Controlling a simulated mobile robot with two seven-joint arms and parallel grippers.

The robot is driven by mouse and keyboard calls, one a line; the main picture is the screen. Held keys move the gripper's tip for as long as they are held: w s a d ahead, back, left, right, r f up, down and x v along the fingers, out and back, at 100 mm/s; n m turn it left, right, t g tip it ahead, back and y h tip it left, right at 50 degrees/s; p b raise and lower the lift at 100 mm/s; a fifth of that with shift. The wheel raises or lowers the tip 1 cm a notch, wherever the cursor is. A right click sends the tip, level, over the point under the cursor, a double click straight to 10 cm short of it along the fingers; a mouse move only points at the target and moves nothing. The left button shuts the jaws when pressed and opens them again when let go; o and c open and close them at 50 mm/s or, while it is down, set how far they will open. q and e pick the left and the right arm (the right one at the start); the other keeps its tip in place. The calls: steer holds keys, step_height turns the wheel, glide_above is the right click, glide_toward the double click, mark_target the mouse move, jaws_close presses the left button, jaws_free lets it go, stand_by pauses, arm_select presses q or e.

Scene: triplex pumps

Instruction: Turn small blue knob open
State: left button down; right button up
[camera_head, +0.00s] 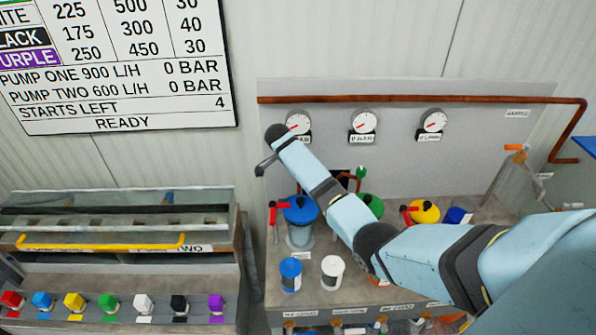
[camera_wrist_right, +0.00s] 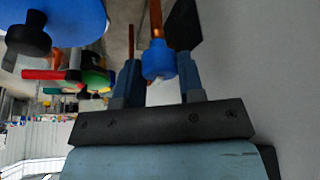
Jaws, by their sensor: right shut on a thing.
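The small blue knob (camera_wrist_right: 158,60) sits on a thin copper pipe (camera_wrist_right: 155,20) in the right wrist view. My right gripper (camera_wrist_right: 160,75) has a finger on each side of it and is shut on it. In the head view my right arm reaches in from the right across the pump bench, and my right gripper (camera_head: 264,166) is at its far left end, beside the back panel. The small blue knob cannot be made out there. My left gripper is not in view.
A blue-lidded tank (camera_head: 300,212) with a red-handled valve (camera_head: 274,212) stands just below my right gripper. Green (camera_head: 372,205) and yellow (camera_head: 425,212) lids are farther right. Several gauges line the grey panel (camera_head: 390,145). Small blue (camera_head: 291,274) and white (camera_head: 332,270) pots stand in front.

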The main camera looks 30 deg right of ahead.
steer(key=shift+m, duration=0.6)
steer(key=shift+g, duration=0.3)
steer(key=o, duration=0.9)
steer(key=shift+d, duration=0.1)
steer(key=shift+r, duration=0.1)
steer(key=s+b+v, duration=0.1)
steer(key=b+v, duration=0.1)
steer(key=v, duration=1.1)
steer(key=shift+w+a+r+b, duration=0.2)
steer(key=shift+w+r+b, duration=0.15)
steer(key=shift+w, duration=0.15)
